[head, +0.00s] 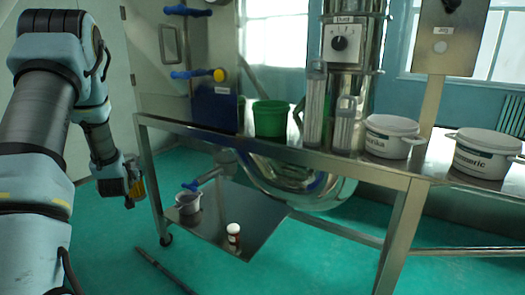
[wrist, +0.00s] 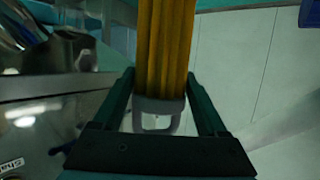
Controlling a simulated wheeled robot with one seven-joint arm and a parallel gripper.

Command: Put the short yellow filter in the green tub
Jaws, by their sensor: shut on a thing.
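My gripper (head: 134,189) hangs at the left of the head view, left of the steel table and below its top. It is shut on the yellow filter (wrist: 166,45), a ribbed yellow body with a grey looped end. In the wrist view the gripper's fingers (wrist: 160,92) lie on both sides of that grey end. In the head view only a small part of the yellow filter (head: 138,188) shows. The green tub (head: 270,121) stands upright on the table top, right of and above my gripper; its inside is mostly hidden.
A dark blue panel (head: 215,110) stands left of the tub. Two clear-grey filters (head: 315,110) and white lidded tubs (head: 392,138) stand to its right. The table's left leg (head: 153,180) is beside my gripper. A lower shelf (head: 245,205) holds a grey pot and a small bottle.

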